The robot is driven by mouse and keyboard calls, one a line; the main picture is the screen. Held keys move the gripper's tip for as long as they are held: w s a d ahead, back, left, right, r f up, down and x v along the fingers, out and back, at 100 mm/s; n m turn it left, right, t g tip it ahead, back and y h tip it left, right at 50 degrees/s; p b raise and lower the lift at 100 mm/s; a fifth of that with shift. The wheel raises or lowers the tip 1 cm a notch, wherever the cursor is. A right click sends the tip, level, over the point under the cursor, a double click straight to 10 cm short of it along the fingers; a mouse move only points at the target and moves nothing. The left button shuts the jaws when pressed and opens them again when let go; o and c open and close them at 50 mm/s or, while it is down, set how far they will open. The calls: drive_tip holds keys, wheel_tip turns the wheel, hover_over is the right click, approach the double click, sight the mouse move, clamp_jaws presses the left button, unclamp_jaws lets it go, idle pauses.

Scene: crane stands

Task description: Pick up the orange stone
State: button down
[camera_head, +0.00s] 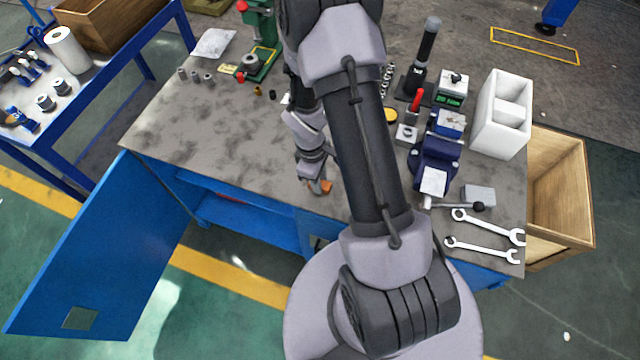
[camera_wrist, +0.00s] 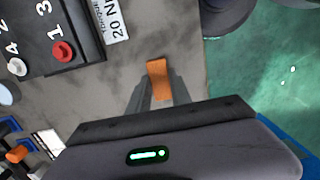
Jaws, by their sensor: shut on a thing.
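The orange stone (camera_wrist: 158,80) is a small orange block in the wrist view, between the tips of my gripper (camera_wrist: 157,92). My gripper is shut on it. In the head view the orange stone (camera_head: 321,186) shows at the end of my arm, near the front edge of the workbench (camera_head: 240,150). My gripper (camera_head: 316,182) is largely hidden there by my own arm. I cannot tell whether the stone touches the bench top.
A blue vise (camera_head: 436,160), two wrenches (camera_head: 485,250) and a white divided box (camera_head: 502,115) stand on the right of the bench. A green press (camera_head: 260,50) stands at the back left. The left bench top is mostly clear. A blue cabinet door (camera_head: 110,240) hangs open.

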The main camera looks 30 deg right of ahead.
wheel_tip(320, 180, up, 4)
drive_tip(key=p, duration=0.2)
drive_tip(key=shift+r+p, duration=0.1)
drive_tip(key=shift+p, duration=0.25)
drive_tip(key=w+d+p, duration=0.1)
drive_tip(key=w+d, duration=0.1)
drive_tip(key=w, duration=0.3)
drive_tip(key=w+d+p, duration=0.1)
drive_tip(key=w+d, duration=0.1)
drive_tip(key=w, duration=0.3)
drive_tip(key=w+d+p, duration=0.1)
drive_tip(key=w+d, duration=0.1)
drive_tip(key=w, duration=0.3)
drive_tip(key=shift+r, duration=0.4)
